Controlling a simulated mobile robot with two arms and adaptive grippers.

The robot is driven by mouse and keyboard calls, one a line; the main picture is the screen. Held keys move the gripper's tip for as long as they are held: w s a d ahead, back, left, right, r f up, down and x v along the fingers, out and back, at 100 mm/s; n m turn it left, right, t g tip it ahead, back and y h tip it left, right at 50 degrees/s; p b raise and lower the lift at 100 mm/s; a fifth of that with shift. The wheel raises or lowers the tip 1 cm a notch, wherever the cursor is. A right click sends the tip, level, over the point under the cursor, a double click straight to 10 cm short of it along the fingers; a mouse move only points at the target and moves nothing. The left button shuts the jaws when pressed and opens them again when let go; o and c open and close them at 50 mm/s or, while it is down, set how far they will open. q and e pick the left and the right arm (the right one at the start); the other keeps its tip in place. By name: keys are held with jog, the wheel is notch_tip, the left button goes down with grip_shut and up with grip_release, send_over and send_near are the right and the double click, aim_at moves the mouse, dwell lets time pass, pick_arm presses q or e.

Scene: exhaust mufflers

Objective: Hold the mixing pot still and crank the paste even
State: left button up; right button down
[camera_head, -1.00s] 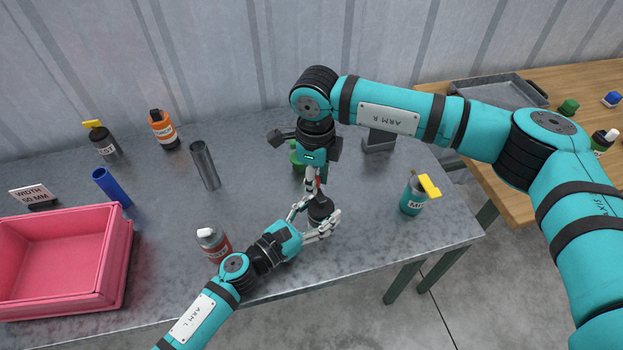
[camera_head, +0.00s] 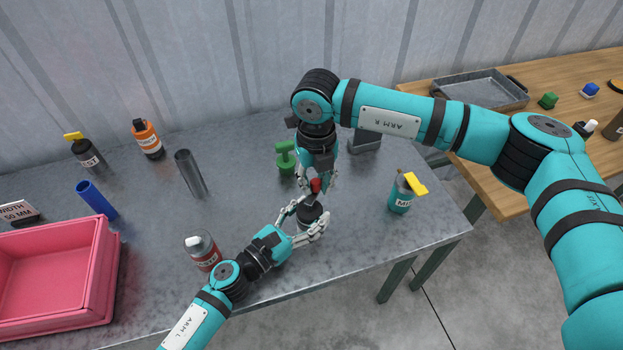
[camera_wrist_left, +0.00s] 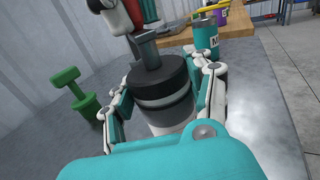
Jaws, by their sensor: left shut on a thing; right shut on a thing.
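The mixing pot (camera_head: 309,213) is a dark, round pot upright on the grey table, and its black lid and pale lower band show in the left wrist view (camera_wrist_left: 160,85). My left gripper (camera_head: 307,219) is shut around its sides, one finger on each side. A crank with a red knob (camera_head: 316,185) rises from the lid. My right gripper (camera_head: 322,184) points down from above and is shut on this knob. The crank's lower post (camera_wrist_left: 146,50) shows in the left wrist view. The paste inside is hidden by the lid.
A green object with a handle (camera_head: 286,158) stands behind the pot. A red-and-grey can (camera_head: 203,252) is close to my left wrist. A pink bin (camera_head: 60,275) is at left.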

jog(key=m, duration=0.2)
jog(key=d+m, duration=0.1)
jog(key=shift+s+m, duration=0.2)
jog(key=shift+m, duration=0.2)
jog(key=s+m, duration=0.1)
jog(key=m, duration=0.5)
jog(key=s+m, duration=0.2)
jog(key=m, duration=0.5)
jog(key=s+a+m, duration=0.1)
jog(key=s+m, duration=0.1)
jog(key=m, duration=0.5)
jog(key=shift+r+m, duration=0.1)
jog(key=shift+m, duration=0.2)
jog(key=shift+d, duration=0.1)
jog(key=c, duration=1.1)
grip_release()
jog(key=shift+c, duration=0.2)
